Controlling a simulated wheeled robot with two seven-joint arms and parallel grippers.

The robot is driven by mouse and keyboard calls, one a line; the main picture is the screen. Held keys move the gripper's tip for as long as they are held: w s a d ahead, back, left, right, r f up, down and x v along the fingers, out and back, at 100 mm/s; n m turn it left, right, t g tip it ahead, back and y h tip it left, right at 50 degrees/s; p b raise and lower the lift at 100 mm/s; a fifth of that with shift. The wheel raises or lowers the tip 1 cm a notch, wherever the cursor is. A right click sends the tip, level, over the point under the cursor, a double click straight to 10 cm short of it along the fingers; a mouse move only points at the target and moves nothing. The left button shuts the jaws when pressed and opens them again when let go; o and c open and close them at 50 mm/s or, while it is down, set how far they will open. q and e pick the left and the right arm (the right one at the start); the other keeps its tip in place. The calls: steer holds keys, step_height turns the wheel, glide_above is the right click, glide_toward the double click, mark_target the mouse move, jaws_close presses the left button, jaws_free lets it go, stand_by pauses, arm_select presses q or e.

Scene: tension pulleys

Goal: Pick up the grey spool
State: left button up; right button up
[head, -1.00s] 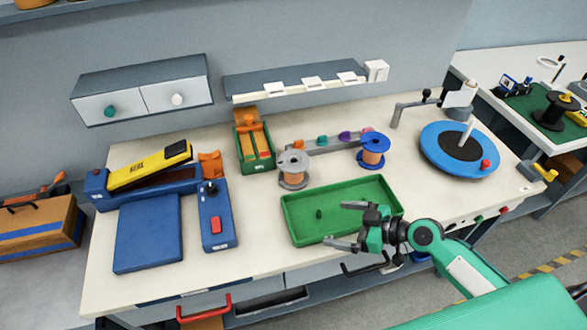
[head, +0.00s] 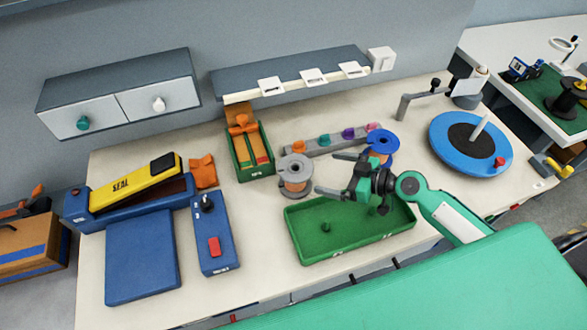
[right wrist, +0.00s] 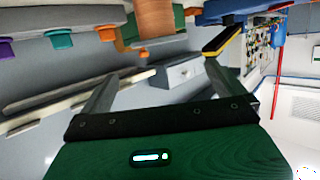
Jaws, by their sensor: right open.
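The grey spool (head: 296,176), wound with copper-coloured wire, stands upright on the white bench behind the green tray's left part. My right gripper (head: 327,173) is open and empty, just right of the grey spool, with its fingers pointing left towards it. A small gap seems to lie between fingertips and spool. In the right wrist view, the open fingers (right wrist: 158,75) have nothing between them, and I cannot pick out the spool there. My left gripper is not in view.
The green tray (head: 304,256) lies below my right arm. A blue spool (head: 382,145) stands behind the gripper. A rail with coloured knobs (head: 325,141) runs behind, and a green box of orange parts (head: 250,150) stands left. A blue turntable (head: 445,155) is at right.

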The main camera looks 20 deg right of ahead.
mark_target(292, 167)
steer(key=p+x, duration=0.2)
steer(key=x, duration=0.4)
steer(key=shift+w+a+r, duration=0.1)
steer(key=shift+a, duration=0.1)
steer(key=shift+w+a+p, duration=0.1)
steer(key=shift+a+p, duration=0.1)
steer(key=shift+p, duration=0.25)
steer(key=shift+w+a+f+p, duration=0.2)
steer(key=shift+f+p, duration=0.1)
steer(key=shift+w+a+f+p, duration=0.8)
steer(key=shift+w+a+p, duration=0.1)
steer(key=shift+w, duration=0.2)
steer(key=shift+w+a+f, duration=0.3)
steer(key=shift+a, duration=0.1)
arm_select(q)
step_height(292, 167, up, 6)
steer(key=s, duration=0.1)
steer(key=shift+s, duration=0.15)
arm_select(e)
steer(key=shift+c, duration=0.2)
steer(key=shift+r, duration=0.1)
steer(key=c, duration=1.2)
